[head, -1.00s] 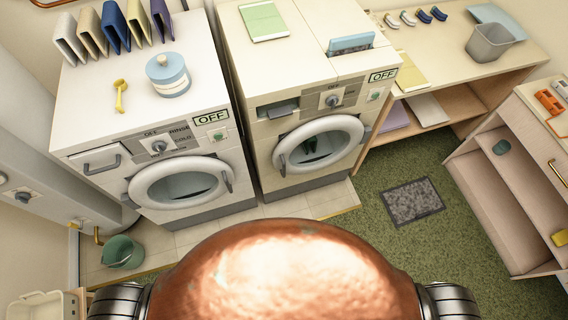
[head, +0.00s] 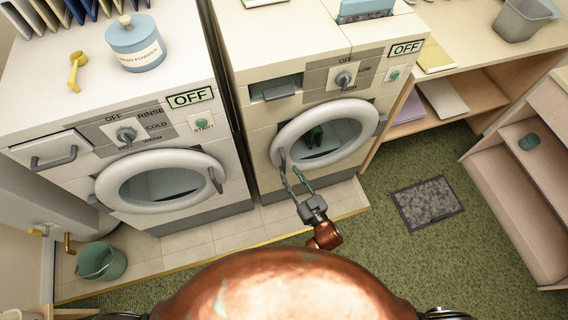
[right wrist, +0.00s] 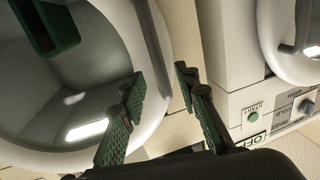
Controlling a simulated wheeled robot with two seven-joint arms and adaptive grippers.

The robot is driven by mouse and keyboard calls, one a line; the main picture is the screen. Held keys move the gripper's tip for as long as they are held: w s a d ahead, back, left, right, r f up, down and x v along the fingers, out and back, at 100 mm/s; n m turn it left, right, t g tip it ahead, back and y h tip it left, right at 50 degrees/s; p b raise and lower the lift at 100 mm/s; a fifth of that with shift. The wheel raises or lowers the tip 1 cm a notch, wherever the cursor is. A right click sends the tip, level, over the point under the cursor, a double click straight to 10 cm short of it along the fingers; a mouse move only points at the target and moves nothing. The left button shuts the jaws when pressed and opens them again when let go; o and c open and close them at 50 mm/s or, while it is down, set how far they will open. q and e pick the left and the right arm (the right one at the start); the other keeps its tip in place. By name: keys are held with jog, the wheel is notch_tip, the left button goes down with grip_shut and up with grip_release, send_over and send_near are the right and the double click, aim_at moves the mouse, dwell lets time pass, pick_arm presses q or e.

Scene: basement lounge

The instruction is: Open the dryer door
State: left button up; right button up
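The dryer (head: 255,120) is the cream machine on the right. Its round door (head: 345,108) is shut, with a grey bar handle (head: 282,160) on the left of the rim. My right gripper (head: 290,170) is open in front of the handle's lower part. In the right wrist view, the open fingers (right wrist: 159,73) point up at the door rim. The handle (right wrist: 152,35) runs along the rim and its near end is between or just beyond the fingertips; contact cannot be told. My left gripper is not in view.
The washer (head: 225,145) stands close on the left, its door (head: 160,152) shut. A dark green item (head: 316,136) shows through the dryer glass. A grey mat (head: 427,203) lies on the green carpet at right. A green bucket (head: 101,262) stands at lower left.

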aim_at(284, 164)
jog(key=b+x, duration=0.1)
jog(key=x, duration=0.4)
jog(key=shift+w+a+f, duration=0.1)
jog(key=shift+w+a, duration=0.1)
jog(key=shift+w, duration=0.15)
grip_shut()
dwell(0.4)
